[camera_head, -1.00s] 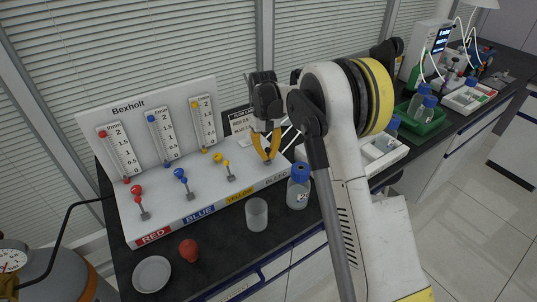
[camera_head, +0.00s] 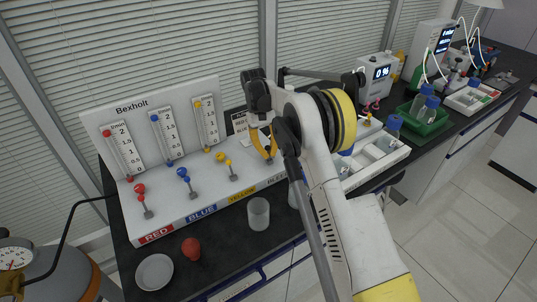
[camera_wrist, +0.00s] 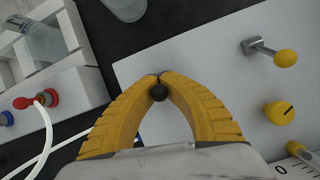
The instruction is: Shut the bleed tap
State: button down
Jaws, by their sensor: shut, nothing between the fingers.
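The white flow panel (camera_head: 160,220) carries red, blue, yellow and bleed labels along its front. The bleed tap sits at its right end; its black round knob (camera_wrist: 158,93) shows at my fingertips in the wrist view. My gripper (camera_head: 270,159) points down over the bleed end, and its yellow fingers (camera_wrist: 158,78) are closed together at the tips, right by the knob. I cannot tell whether they touch it. The tap's lever and stem are hidden behind the fingers. The yellow tap (camera_head: 227,163), blue tap (camera_head: 186,180) and red tap (camera_head: 143,198) stand to the left.
A clear beaker (camera_head: 258,214), a red bulb (camera_head: 191,249) and a white dish (camera_head: 154,272) stand in front of the panel. A white tray (camera_head: 385,150), a green crate (camera_head: 428,121) and a 0 % display unit (camera_head: 377,78) stand to the right.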

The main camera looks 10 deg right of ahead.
jog(key=c, duration=1.6)
grip_release()
jog(key=shift+v, duration=6)
jog(key=shift+r, duration=0.1)
